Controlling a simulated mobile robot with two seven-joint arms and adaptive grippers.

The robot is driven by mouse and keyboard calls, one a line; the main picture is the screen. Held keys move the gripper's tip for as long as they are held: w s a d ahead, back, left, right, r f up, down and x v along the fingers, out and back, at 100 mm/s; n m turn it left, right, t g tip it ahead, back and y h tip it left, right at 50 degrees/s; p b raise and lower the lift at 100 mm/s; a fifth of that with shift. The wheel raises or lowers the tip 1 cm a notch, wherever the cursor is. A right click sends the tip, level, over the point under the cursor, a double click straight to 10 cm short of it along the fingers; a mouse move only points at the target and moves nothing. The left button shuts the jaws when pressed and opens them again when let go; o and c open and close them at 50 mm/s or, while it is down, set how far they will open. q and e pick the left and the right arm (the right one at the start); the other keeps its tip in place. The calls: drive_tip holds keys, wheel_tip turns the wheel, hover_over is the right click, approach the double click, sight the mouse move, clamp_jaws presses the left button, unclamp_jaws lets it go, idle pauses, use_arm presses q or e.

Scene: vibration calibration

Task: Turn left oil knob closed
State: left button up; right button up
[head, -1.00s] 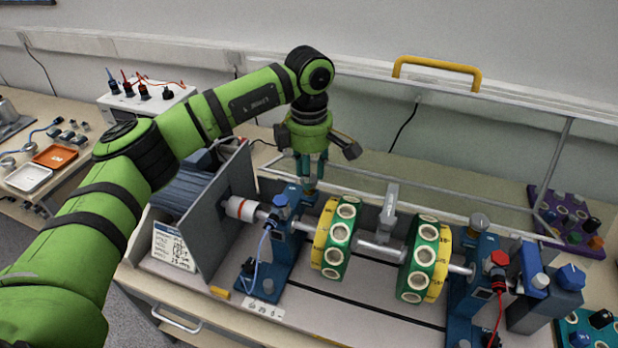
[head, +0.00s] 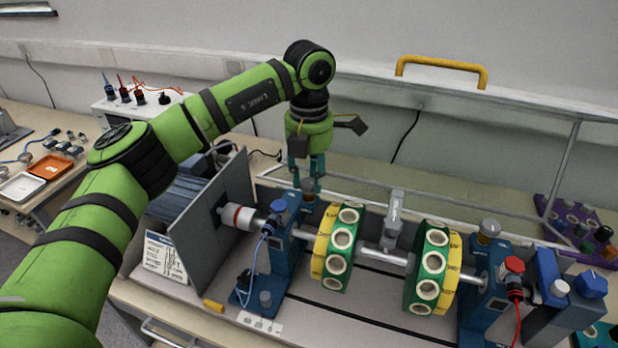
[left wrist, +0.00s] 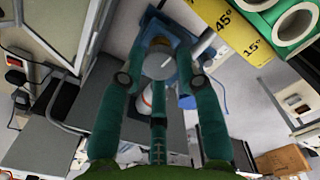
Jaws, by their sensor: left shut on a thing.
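The left oil knob is a grey round cap (left wrist: 159,66) on top of the left blue bearing block (head: 284,240). In the left wrist view a pale line marks its top. My left gripper (head: 307,186) points straight down over that block. In the left wrist view its green fingers (left wrist: 163,56) stand on both sides of the knob, shut on it. In the head view the fingers mostly hide this knob. A similar grey knob (head: 489,229) sits on the right bearing block (head: 481,290). My right gripper is not in view.
A shaft with two green and yellow discs (head: 341,249) (head: 431,268) runs right of the gripper. A grey panel (head: 208,232) stands to the left. An open clear guard with a yellow handle (head: 442,66) rises behind. A blue cable (head: 256,262) hangs in front.

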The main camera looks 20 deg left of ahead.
sight(309, 182)
use_arm(q)
drive_tip(key=shift+f+n, duration=0.1)
drive_tip(key=shift+n, duration=0.5)
drive_tip(key=o, duration=1.2)
drive_tip(key=shift+c, duration=0.2)
wheel_tip(309, 182, up, 12)
